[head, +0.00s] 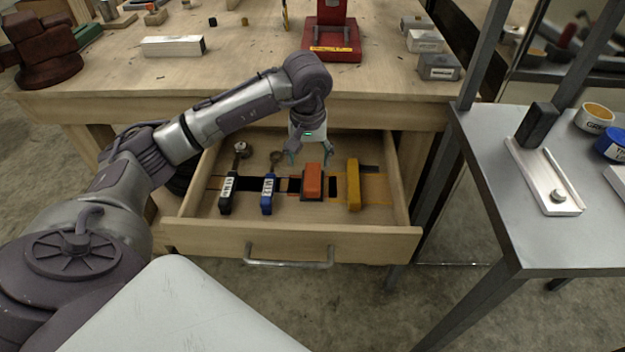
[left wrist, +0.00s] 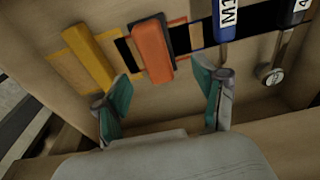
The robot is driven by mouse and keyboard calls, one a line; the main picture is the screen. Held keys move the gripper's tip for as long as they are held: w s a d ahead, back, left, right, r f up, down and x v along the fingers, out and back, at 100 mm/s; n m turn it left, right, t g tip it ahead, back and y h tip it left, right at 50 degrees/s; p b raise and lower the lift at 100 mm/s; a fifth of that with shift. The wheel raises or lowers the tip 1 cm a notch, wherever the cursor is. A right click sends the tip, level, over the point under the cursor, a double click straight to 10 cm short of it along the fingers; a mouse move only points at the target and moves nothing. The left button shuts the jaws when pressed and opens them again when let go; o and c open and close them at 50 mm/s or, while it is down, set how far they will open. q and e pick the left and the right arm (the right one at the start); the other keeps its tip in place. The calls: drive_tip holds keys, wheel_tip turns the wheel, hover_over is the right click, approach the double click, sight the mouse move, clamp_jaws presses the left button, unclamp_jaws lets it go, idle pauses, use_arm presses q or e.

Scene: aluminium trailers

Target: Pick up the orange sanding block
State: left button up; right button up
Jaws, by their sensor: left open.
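The orange sanding block (head: 313,181) has a dark base and lies in the open wooden drawer, between a blue-handled tool and a yellow block. In the left wrist view the orange sanding block (left wrist: 153,50) appears beyond and between my fingertips. My left gripper (head: 309,157) is over the back part of the drawer, just behind the block. In the left wrist view its teal fingers (left wrist: 162,80) are spread wide with nothing between them. My right gripper is not in view.
The drawer (head: 290,235) also holds a yellow block (head: 353,185), a blue-handled tool (head: 267,194) and a black-handled tool (head: 226,194). The workbench (head: 200,80) overhangs the drawer's back. A grey side table (head: 480,180) stands at right.

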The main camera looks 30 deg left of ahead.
sight(313, 175)
use_arm(q)
drive_tip(key=f, duration=0.2)
drive_tip(key=shift+w+a+f, duration=0.1)
drive_tip(key=shift+w+f, duration=0.1)
drive_tip(key=shift+f, duration=0.15)
drive_tip(key=f, duration=0.2)
drive_tip(key=w+f, duration=0.1)
drive_tip(key=f, duration=0.1)
drive_tip(key=shift+d+f+b, duration=0.2)
drive_tip(key=shift+b, duration=0.1)
drive_tip(key=shift+f, duration=0.25)
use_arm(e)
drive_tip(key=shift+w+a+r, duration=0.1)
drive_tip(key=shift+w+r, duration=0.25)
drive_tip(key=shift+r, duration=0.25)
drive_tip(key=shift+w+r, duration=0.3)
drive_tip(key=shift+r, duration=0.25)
use_arm(q)
drive_tip(key=shift+c, duration=0.2)
